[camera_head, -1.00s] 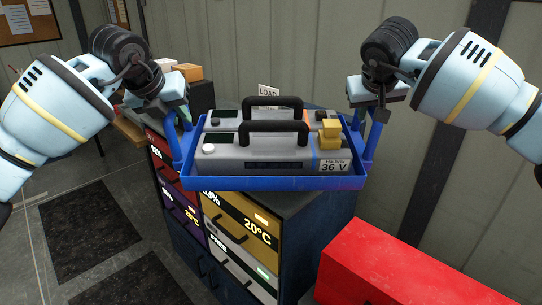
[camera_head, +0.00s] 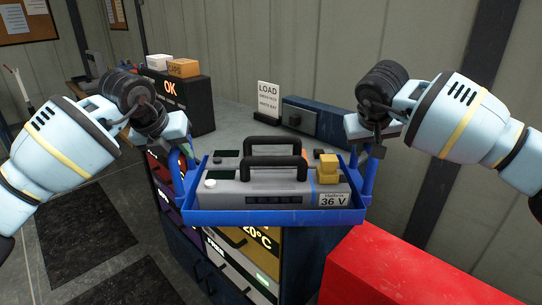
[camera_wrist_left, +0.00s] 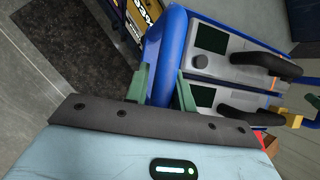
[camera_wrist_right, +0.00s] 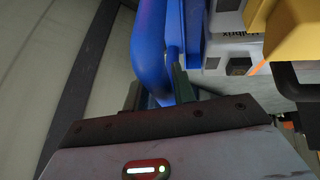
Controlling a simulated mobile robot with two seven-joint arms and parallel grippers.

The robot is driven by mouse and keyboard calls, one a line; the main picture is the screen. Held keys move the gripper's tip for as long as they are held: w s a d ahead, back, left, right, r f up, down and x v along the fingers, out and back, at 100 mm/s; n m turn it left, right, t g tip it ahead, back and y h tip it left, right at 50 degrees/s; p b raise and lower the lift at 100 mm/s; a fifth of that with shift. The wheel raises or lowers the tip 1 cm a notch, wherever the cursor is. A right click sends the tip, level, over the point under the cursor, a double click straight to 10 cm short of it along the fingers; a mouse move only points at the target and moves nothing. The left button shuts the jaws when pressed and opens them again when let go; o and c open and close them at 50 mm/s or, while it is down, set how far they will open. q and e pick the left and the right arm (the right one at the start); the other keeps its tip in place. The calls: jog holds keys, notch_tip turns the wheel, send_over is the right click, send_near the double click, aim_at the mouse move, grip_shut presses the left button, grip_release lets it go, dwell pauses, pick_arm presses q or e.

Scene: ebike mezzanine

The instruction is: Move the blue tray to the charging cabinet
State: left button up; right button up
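The blue tray (camera_head: 275,218) is held up between my two arms, roughly level, in front of the charging cabinet (camera_head: 242,262). It carries two grey battery packs (camera_head: 265,195) with black handles, and a yellow connector (camera_head: 327,168) is on the front one. My left gripper (camera_head: 184,148) is shut on the tray's left handle; the left wrist view shows its green fingers (camera_wrist_left: 162,88) either side of the blue bar. My right gripper (camera_head: 364,150) is shut on the right handle; the right wrist view shows its fingers (camera_wrist_right: 157,90) around the bar. The tray hides part of the cabinet top.
On the cabinet's grey top (camera_head: 232,125) stand a LOAD sign (camera_head: 268,102), a dark blue block (camera_head: 315,118) and a black unit reading OK (camera_head: 180,98) with small boxes. A red box (camera_head: 400,268) is at lower right. The grey top behind the tray is clear.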

pick_arm(q)
jog(key=shift+o, duration=1.1)
jog(key=shift+s+r, duration=0.15)
jog(key=shift+r, duration=0.35)
pick_arm(e)
jog(key=shift+o, duration=1.1)
jog(key=shift+s+r, duration=0.15)
jog(key=shift+r, duration=0.35)
pick_arm(q)
jog(key=shift+o, duration=0.4)
jog(key=shift+s+d, duration=0.1)
jog(key=shift+s, duration=0.1)
pick_arm(e)
jog(key=shift+o, duration=0.4)
jog(key=shift+s, duration=0.25)
pick_arm(q)
jog(key=shift+w+f, duration=0.15)
pick_arm(e)
jog(key=shift+w+f, duration=0.2)
jog(key=shift+f, duration=0.05)
pick_arm(q)
jog(key=v, duration=1.2)
jog(key=shift+s, duration=0.2)
pick_arm(e)
jog(key=shift+a, duration=0.1)
jog(key=v, duration=1.2)
